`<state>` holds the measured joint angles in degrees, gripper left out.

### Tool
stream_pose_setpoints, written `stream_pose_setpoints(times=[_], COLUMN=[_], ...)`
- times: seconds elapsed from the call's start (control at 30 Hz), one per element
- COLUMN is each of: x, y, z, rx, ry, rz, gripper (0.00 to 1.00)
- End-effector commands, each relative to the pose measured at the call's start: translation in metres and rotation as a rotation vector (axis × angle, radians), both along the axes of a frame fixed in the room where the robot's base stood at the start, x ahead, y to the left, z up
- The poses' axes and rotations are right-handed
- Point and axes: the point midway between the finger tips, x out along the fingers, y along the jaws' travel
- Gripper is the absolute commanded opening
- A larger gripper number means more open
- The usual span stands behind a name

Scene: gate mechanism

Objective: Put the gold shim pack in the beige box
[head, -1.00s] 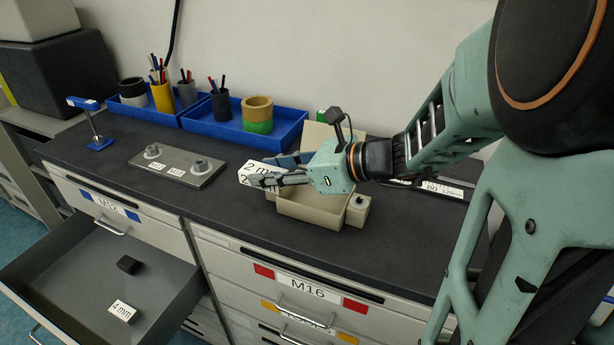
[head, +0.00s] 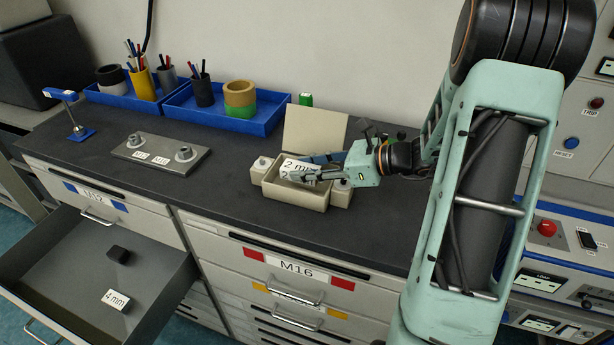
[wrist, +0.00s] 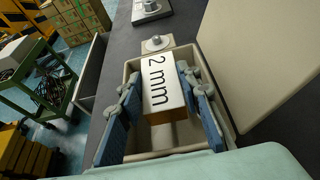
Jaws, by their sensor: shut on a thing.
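The gold shim pack (wrist: 158,85) has a white top face marked "2 mm" and gold sides. It also shows in the head view (head: 296,168). My gripper (head: 309,167) is shut on it, with a blue-padded finger on each side in the wrist view (wrist: 160,101). The beige box (head: 300,198) is an open tray on the dark counter with its lid raised behind it. The pack is over the box opening in both views. I cannot tell how far its underside is from the box floor.
The beige lid (head: 315,131) stands behind the box. A steel plate with two studs (head: 160,154) lies to the left. A blue tray (head: 222,110) with cups is behind. An open drawer (head: 98,270) holds a black block and a "4 mm" block (head: 115,300).

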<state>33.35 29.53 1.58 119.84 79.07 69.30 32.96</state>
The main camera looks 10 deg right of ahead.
Motion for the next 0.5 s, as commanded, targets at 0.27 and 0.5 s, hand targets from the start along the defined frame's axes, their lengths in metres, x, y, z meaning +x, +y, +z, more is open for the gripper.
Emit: stream_pose_setpoints(times=[0.27, 0.5], x=[0.001, 0.001], y=[-0.001, -0.001], z=[-0.029, -0.031], rx=[0.001, 0.0], ry=[0.0, -0.002], rz=[0.0, -0.001], gripper=[0.0, 0.0])
